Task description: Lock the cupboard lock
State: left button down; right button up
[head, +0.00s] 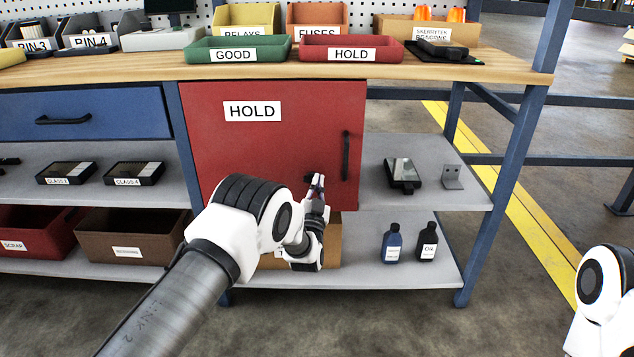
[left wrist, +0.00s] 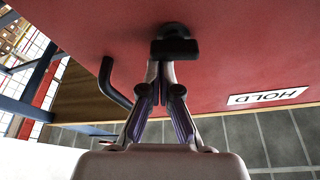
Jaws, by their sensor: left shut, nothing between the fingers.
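The red cupboard door (head: 270,143) with a HOLD label is closed under the bench top. Its lock, a black round boss with a black bar-shaped turn piece (left wrist: 174,48), shows in the left wrist view, with the bar lying across the picture. In the head view the lock is mostly hidden by my gripper. My left gripper (head: 317,188) is in front of the door's lower right part. In the left wrist view its fingertips (left wrist: 160,72) are shut and empty, right by the bar; I cannot tell whether they touch it. My right gripper is out of view.
The black door handle (head: 346,156) stands out right of the lock. Shelves to the right hold a black device (head: 402,174), a metal bracket (head: 452,177) and two bottles (head: 392,243). A blue bench leg (head: 505,190) stands farther right.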

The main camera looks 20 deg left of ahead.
pick_arm(q)
jog(key=m+h, duration=0.1)
jog(key=m, duration=0.1)
jog(key=m+h+p, duration=0.1)
jog(key=m, duration=0.2)
jog(key=m+g+h+p, duration=0.1)
jog(key=m, duration=0.2)
jog(key=shift+d+f, duration=0.1)
jog(key=shift+f, duration=0.3)
jog(key=m+g+p, duration=0.1)
jog(key=m, duration=0.2)
jog(key=f+m+h+p, duration=0.1)
jog(key=m, duration=0.2)
jog(key=shift+m+g, duration=0.3)
jog(key=shift+g, duration=0.1)
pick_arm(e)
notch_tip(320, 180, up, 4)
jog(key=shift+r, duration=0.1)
